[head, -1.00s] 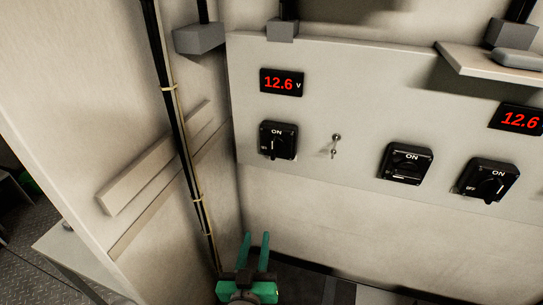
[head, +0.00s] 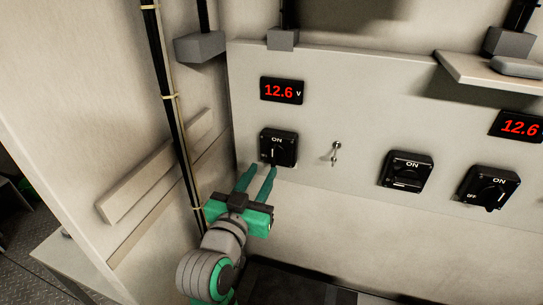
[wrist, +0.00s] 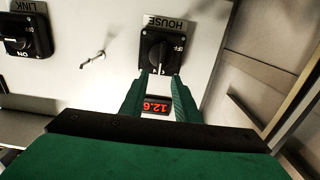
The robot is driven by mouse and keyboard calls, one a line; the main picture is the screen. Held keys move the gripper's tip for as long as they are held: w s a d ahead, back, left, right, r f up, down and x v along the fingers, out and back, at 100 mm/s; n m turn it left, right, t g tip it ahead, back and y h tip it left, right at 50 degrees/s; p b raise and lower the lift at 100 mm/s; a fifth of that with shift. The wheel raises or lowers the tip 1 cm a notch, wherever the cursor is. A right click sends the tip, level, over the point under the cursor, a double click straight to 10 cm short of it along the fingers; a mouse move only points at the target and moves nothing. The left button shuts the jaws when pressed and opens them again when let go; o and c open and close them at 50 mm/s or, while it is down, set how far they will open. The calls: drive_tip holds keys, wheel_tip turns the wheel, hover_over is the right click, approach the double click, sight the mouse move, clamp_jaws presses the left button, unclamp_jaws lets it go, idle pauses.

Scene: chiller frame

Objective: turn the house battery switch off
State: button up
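The house battery switch (head: 277,147) is a black square rotary switch at the left of the pale panel. In the wrist view, upside down, the switch (wrist: 160,52) sits by a HOUSE label (wrist: 166,23), with OFF to its right. Its knob appears upright, pointing to ON. My gripper (head: 259,168) is green, open and empty, with its fingertips at the lower edge of the switch. In the wrist view, my gripper's fingertips (wrist: 160,76) lie on either side of the knob's line, apart from each other. I cannot tell whether they touch the switch.
A small toggle (head: 336,152) sticks out to the right of the house switch. The link switch (head: 406,170) and another rotary switch (head: 488,187) are further right. A red 12.6 V display (head: 282,90) is above. A cable run (head: 176,110) goes down the left wall.

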sight(273, 154)
drive_tip(key=x, duration=0.8)
drive_tip(key=shift+w, duration=0.15)
drive_tip(key=shift+c, duration=0.2)
clamp_jaws()
